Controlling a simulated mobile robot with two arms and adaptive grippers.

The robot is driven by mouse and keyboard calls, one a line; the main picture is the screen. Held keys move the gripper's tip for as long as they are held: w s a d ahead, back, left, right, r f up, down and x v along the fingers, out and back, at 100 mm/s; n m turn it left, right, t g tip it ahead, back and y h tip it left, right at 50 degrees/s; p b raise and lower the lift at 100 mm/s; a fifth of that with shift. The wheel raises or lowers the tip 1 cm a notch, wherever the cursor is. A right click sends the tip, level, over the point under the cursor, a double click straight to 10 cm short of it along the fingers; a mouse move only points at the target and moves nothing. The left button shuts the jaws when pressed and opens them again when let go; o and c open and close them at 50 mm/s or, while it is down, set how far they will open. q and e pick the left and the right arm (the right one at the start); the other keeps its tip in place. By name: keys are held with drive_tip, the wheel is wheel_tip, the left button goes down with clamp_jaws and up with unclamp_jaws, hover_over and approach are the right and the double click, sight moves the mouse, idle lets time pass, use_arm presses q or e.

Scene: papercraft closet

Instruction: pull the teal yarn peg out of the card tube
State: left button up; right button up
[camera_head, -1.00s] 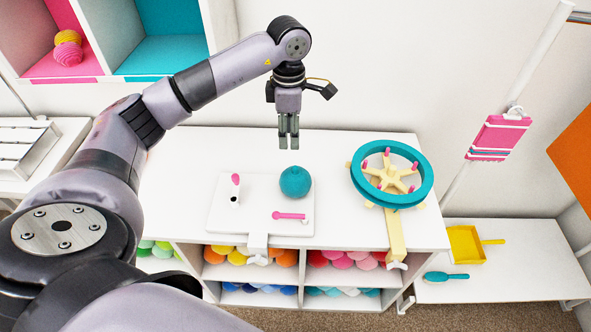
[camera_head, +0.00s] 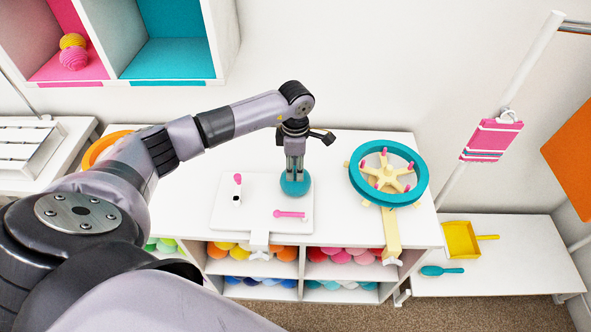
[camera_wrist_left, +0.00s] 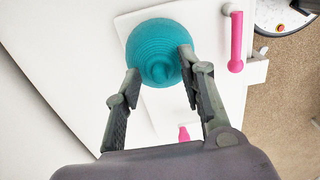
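The teal yarn peg (camera_head: 296,189) shows as a round, wound ball on the white board (camera_head: 262,222), on the worktable. It also shows in the left wrist view (camera_wrist_left: 155,45), with a small nub in its middle. The card tube is not visible; the ball hides what is under it. My left gripper (camera_head: 295,170) points down at the top of the ball. In the left wrist view its fingers (camera_wrist_left: 160,65) are spread, one towards each side of the ball's near part. I cannot tell whether they touch it. My right gripper is not in view.
An upright pink-topped peg (camera_head: 237,179) stands left of the ball. A pink handle (camera_head: 290,214) lies on the board in front. A teal-rimmed wheel (camera_head: 420,190) stands to the right. An orange ring (camera_head: 97,150) is partly hidden behind my left arm.

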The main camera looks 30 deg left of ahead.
use_arm(q)
drive_tip(key=shift+c, duration=0.2)
drive_tip(key=c, duration=0.8)
drive_tip(key=shift+r, duration=0.1)
